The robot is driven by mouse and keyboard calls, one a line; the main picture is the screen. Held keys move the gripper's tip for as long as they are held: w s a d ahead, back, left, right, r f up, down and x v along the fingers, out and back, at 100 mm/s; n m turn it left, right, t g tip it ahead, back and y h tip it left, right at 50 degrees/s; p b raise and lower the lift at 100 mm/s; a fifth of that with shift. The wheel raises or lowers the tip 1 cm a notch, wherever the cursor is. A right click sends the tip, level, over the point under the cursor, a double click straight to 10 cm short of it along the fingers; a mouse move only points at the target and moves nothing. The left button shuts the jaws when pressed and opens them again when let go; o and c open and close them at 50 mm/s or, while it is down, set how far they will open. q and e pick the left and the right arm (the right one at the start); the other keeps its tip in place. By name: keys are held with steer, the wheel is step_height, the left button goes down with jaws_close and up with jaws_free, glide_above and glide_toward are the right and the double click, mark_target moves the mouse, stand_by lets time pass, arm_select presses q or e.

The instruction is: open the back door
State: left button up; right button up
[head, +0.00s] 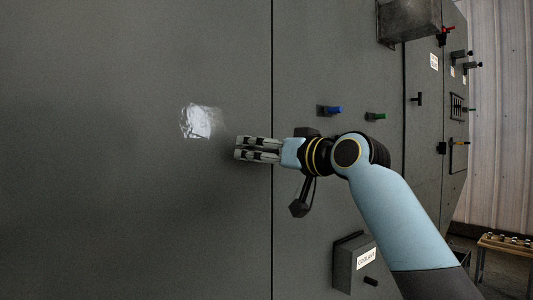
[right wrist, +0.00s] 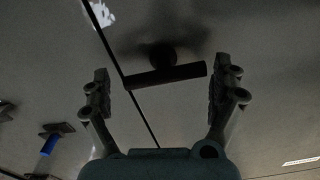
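A large grey panel (head: 130,230) lies left of a dark vertical seam in the head view. I cannot tell from a label whether it is the back door. A dark T-shaped handle (right wrist: 185,74) shows in the right wrist view, on this panel, its bar reaching the seam. My right gripper (head: 238,148) is in front of the panel beside the seam, and hides the handle in the head view. In the right wrist view its fingers are spread, one beyond each end of the bar, with visible gaps. My left gripper is not in view.
Right of the seam are a blue handle (head: 334,110), a green handle (head: 376,116) and a box labelled COOLANT (head: 352,262). A metal box (head: 408,18) juts out at the top. A small table (head: 508,244) stands at the far right. The left panel is otherwise clear.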

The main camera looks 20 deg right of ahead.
steer(key=shift+s+a+r, duration=0.1)
steer(key=c, duration=0.7)
steer(key=shift+r+m+p, duration=0.1)
steer(key=shift+m+p, duration=0.4)
steer(key=shift+p, duration=0.2)
steer(key=m+p, duration=0.3)
steer(key=p, duration=0.1)
steer(key=shift+m+p, duration=0.3)
steer(key=shift+m, duration=0.1)
steer(key=m+p, duration=0.2)
steer(key=shift+m+p, duration=0.35)
steer(key=shift+m, duration=0.05)
steer(key=shift+f+m+p, duration=0.35)
steer(key=shift+m+p, duration=0.2)
steer(key=shift+m, duration=0.05)
steer(key=shift+f, duration=0.15)
